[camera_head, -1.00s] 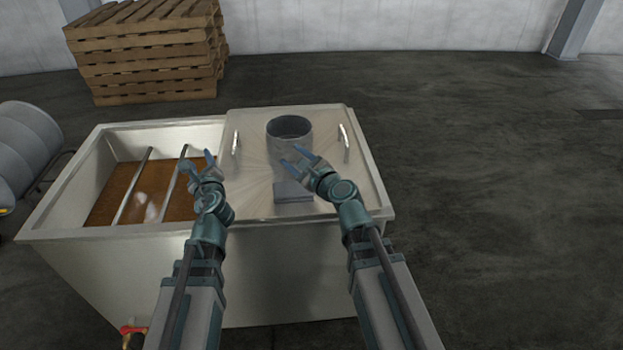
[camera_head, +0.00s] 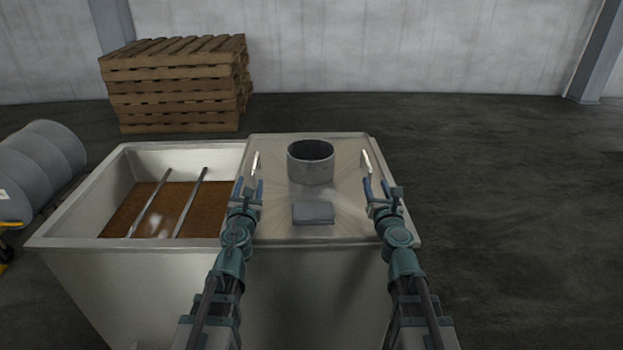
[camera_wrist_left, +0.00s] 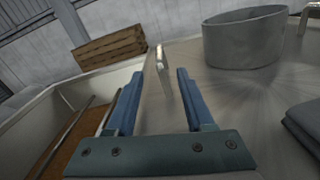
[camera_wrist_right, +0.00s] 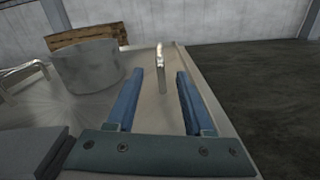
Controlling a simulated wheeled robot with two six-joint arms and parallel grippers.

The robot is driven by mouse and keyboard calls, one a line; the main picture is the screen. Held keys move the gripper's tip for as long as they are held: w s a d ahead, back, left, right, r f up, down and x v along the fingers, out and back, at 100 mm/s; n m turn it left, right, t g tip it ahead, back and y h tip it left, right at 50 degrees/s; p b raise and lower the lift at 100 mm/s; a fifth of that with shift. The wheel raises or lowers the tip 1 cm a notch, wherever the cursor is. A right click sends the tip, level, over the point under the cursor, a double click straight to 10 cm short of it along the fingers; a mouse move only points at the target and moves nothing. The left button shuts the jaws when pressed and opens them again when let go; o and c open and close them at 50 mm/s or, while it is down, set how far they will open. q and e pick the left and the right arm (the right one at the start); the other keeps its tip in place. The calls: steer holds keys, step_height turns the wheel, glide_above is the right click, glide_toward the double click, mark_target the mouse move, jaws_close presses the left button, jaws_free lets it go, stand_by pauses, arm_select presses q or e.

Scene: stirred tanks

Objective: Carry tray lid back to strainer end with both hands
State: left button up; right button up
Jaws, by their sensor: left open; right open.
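The tray lid (camera_head: 275,210) is a flat metal sheet covering the right part of the pale tank. It has two upright bar handles, the left handle (camera_head: 255,163) and the right handle (camera_head: 366,162). My left gripper (camera_head: 249,184) is open just short of the left handle, which shows between and beyond its fingers in the left wrist view (camera_wrist_left: 160,68). My right gripper (camera_head: 377,186) is open just short of the right handle, which stands beyond the gap between its fingers in the right wrist view (camera_wrist_right: 161,70). Neither gripper visibly touches a handle.
A grey cylinder (camera_head: 311,170) and a folded grey cloth-like block (camera_head: 313,213) sit on the lid between my arms. The open tank part (camera_head: 120,243) at left holds brown liquid under two bars (camera_head: 190,203).

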mark_target(258, 153)
arm_select(q)
steer(key=w, duration=1.3)
steer(key=shift+w+a, duration=0.1)
steer(key=shift+a, duration=0.25)
arm_select(e)
steer(key=w, duration=1.3)
steer(key=shift+w+a, duration=0.1)
steer(key=shift+a, duration=0.25)
arm_select(q)
jaws_close()
arm_select(e)
jaws_close()
arm_select(q)
steer(key=shift+d, duration=0.1)
